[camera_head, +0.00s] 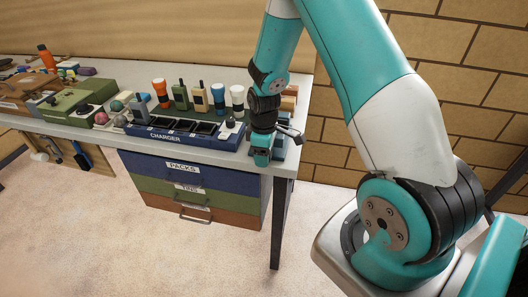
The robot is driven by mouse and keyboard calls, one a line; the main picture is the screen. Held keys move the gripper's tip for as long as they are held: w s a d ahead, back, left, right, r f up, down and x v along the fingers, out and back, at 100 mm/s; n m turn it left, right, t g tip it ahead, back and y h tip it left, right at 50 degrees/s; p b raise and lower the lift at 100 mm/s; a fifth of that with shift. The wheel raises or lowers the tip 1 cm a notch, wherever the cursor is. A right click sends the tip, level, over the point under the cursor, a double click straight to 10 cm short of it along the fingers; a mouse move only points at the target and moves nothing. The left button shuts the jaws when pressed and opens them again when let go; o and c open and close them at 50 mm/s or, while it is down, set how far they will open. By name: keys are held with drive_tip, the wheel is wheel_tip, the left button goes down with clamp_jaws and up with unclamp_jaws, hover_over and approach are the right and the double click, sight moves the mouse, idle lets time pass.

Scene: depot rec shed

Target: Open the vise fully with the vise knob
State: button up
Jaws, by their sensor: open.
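What seems to be the vise (281,151) is a small blue body at the right front corner of the bench, largely hidden behind my gripper. A grey metal bar (292,133) sticks out to the right above it; I cannot tell whether it is the vise knob or a jaw. How far the vise is open is hidden. My gripper (261,158) points down at the bench's front edge, just left of the blue body. It is open, with nothing visible in it. I cannot tell whether it touches the vise.
A blue charger (180,136) lies left of my gripper, with torches and radios (200,98) standing behind it. A green case (75,104) and a wooden crate (25,90) are further left. Drawers (190,183) hang below the bench top. The floor in front is clear.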

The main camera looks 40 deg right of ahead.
drive_tip(key=c, duration=0.9)
drive_tip(key=shift+c, duration=0.2)
drive_tip(key=shift+w+a+g+h+p, duration=0.15)
drive_tip(key=shift+g+h+p, duration=0.55)
drive_tip(key=shift+g, duration=0.2)
drive_tip(key=shift+w+g+h+p, duration=0.1)
drive_tip(key=shift+g+h+p, duration=0.4)
drive_tip(key=shift+g+h, duration=0.8)
